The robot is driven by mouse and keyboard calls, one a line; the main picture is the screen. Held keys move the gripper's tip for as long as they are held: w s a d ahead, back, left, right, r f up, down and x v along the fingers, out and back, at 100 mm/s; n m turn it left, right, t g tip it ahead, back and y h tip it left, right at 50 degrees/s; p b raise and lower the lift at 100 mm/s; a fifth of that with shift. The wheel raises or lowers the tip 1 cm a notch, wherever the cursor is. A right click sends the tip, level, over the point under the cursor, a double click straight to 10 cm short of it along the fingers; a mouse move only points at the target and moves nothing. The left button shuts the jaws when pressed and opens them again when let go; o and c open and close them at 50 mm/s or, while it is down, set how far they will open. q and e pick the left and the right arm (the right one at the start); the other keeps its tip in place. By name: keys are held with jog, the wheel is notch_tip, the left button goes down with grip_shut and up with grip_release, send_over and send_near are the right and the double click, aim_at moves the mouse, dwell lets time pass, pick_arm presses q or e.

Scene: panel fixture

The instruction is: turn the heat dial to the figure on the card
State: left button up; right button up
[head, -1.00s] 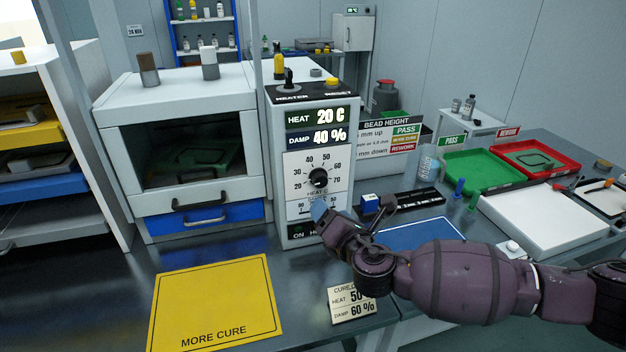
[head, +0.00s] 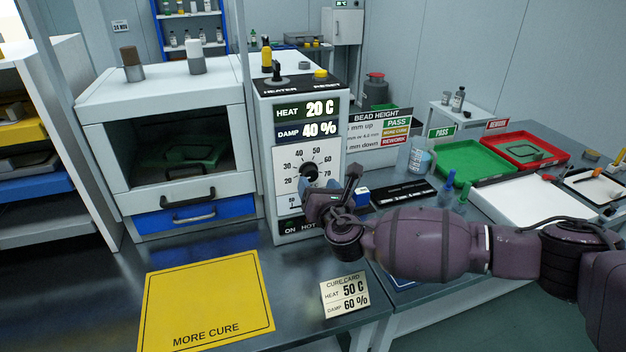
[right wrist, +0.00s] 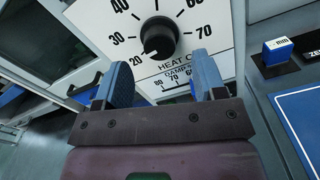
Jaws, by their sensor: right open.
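The black heat dial (head: 309,171) is on the white front of the control box, ringed by figures from 20 to 70. In the right wrist view the dial (right wrist: 158,38) has its white mark toward 20. The display (head: 306,110) reads HEAT 20 C and DAMP 40 %. The cure card (head: 345,292) on the bench reads HEAT 50 C, DAMP 60 %. My right gripper (right wrist: 160,80) is open with blue-padded fingers, apart from the dial and just below it. In the head view this gripper (head: 330,190) covers part of the damp scale. My left gripper is not in view.
A yellow MORE CURE mat (head: 207,300) lies on the bench at left. The cure oven (head: 170,150) stands left of the control box.

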aim_at(312, 177)
jog(key=shift+x, duration=1.8)
jog(key=c, duration=0.9)
